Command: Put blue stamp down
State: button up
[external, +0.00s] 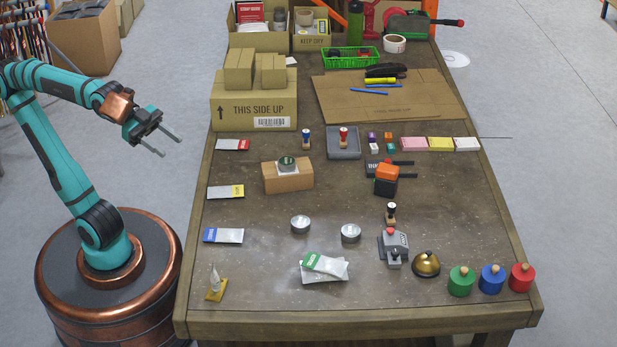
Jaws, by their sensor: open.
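A small stamp with a blue top (305,139) stands upright on the table (265,235), just right of the large cardboard box and left of a dark grey pad (337,153). A similar stamp with a red top (343,137) stands on that pad. My gripper (168,131) is open and empty, its fingers pointing right. In the picture it is left of the table, well apart from the blue-topped stamp.
A "THIS SIDE UP" box (253,114) with smaller boxes on it stands at the back left. A wooden block (288,179) holds a round tin. Red, yellow and blue-ended packets lie along the left edge. The table's front left has some free room.

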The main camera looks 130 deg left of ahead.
jog(key=s+d+m+t+h, duration=0.1)
jog(key=s+d+t+h, duration=0.2)
jog(key=s+d, duration=0.5)
jog(key=shift+s+d+m+t, duration=0.3)
jog(key=shift+d+t, duration=0.1)
jog(key=shift+d, duration=0.4)
jog(key=shift+f, duration=0.1)
